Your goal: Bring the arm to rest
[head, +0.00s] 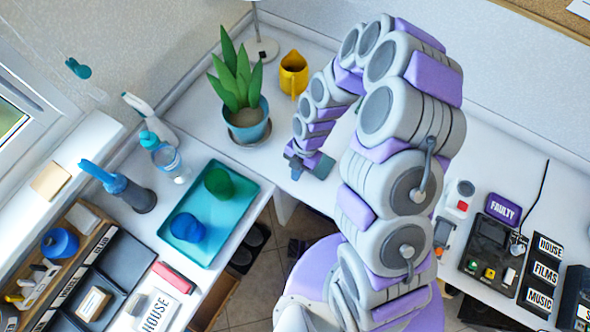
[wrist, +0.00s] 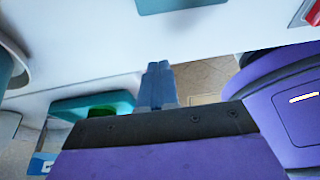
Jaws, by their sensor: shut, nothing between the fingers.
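My arm rises from my purple and grey body at the bottom of the head view and arches over the desk corner. My gripper (head: 297,165) hangs low near the inner edge of the white desk (head: 210,150), right of the potted plant. In the wrist view my gripper (wrist: 157,72) shows its two blue-grey fingers together, with nothing between them. They point past the desk edge, with tiled floor beyond.
A teal tray (head: 250,200) with a green and a blue item lies left of my gripper. A potted plant (head: 247,122) and a yellow jug (head: 293,74) stand behind. A black device (head: 490,252) and labelled boxes (head: 541,270) are at right.

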